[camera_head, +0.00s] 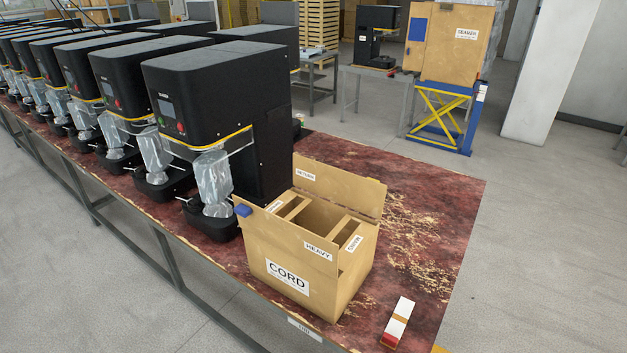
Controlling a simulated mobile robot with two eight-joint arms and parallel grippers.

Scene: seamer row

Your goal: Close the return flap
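The return flap (340,184) stands up along the far side of an open cardboard box, with a RETURN label near its left end. The box (258,262) has a CORD label and a HEAVY label on its near side and stands upright on the table. Its top is open, showing cardboard dividers or inner flaps (326,223); some smaller labels there are hard to read. A blue piece (242,210) sits at the box's left corner. Neither of my grippers is in view.
The box stands on a worn dark red tabletop (432,220). Several black machines (205,95) line the table to the left, the nearest close beside the box. A white and red item (398,322) lies at front right. A SEAMER carton (450,45) sits on a yellow-blue lift behind.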

